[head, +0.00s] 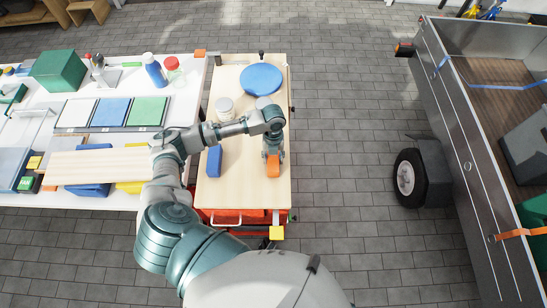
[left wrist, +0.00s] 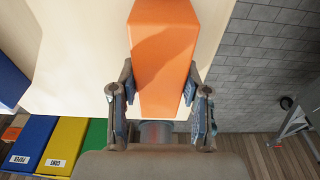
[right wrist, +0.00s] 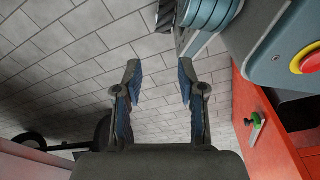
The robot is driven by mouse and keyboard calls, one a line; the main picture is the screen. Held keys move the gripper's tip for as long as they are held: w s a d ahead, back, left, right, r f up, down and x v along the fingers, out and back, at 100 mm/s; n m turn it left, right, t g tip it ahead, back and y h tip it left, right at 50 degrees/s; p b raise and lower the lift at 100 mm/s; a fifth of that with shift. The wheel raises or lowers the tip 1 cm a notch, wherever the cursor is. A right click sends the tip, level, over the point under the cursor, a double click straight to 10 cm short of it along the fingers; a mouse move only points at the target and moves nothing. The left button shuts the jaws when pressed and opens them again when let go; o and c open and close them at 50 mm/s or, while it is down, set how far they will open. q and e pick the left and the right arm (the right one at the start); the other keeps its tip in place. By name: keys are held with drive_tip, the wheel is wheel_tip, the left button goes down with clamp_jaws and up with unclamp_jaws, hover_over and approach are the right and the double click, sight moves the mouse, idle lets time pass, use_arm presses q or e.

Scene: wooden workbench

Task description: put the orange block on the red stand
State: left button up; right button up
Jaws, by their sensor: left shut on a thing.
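The orange block (head: 273,166) is near the right edge of the narrow wooden bench top (head: 247,185) in the head view. My left gripper (head: 272,154) is shut on it from above. In the left wrist view the orange block (left wrist: 163,45) fills the space between the two fingers, which press its sides. I cannot tell whether its underside touches the bench. I cannot make out a red stand on the bench; a flat round blue disc (head: 262,79) lies at its far end. My right gripper (right wrist: 159,80) is open and empty over the paved floor in the right wrist view.
A blue block (head: 214,161) and a white jar (head: 225,104) stand along the bench's left side. A red cabinet (head: 232,216) is under the near end. A white table (head: 120,90) with coloured panels and bottles adjoins on the left. The bench middle is clear.

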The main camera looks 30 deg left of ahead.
use_arm(q)
drive_tip(key=shift+a+f, duration=0.15)
drive_tip(key=shift+a, duration=0.05)
drive_tip(key=o, duration=1.2)
drive_tip(key=shift+c, duration=0.2)
drive_tip(key=shift+o, duration=0.5)
drive_tip(key=shift+d, duration=0.25)
use_arm(e)
drive_tip(key=shift+w+a+r, duration=0.1)
drive_tip(key=shift+w+r, duration=0.1)
drive_tip(key=shift+w, duration=0.05)
use_arm(q)
drive_tip(key=shift+r, duration=0.4)
wheel_tip(320, 180, up, 11)
drive_tip(key=w+p, duration=0.1)
drive_tip(key=shift+w+a+r, duration=0.15)
drive_tip(key=shift+w+a, duration=0.15)
drive_tip(key=shift+a, duration=0.15)
use_arm(e)
drive_tip(key=s, duration=0.1)
drive_tip(key=f, duration=0.1)
drive_tip(key=s, duration=0.1)
drive_tip(key=shift+s+d+f, duration=0.25)
drive_tip(key=shift+s+f, duration=0.1)
drive_tip(key=shift+f, duration=0.05)
use_arm(q)
drive_tip(key=shift+a, duration=0.15)
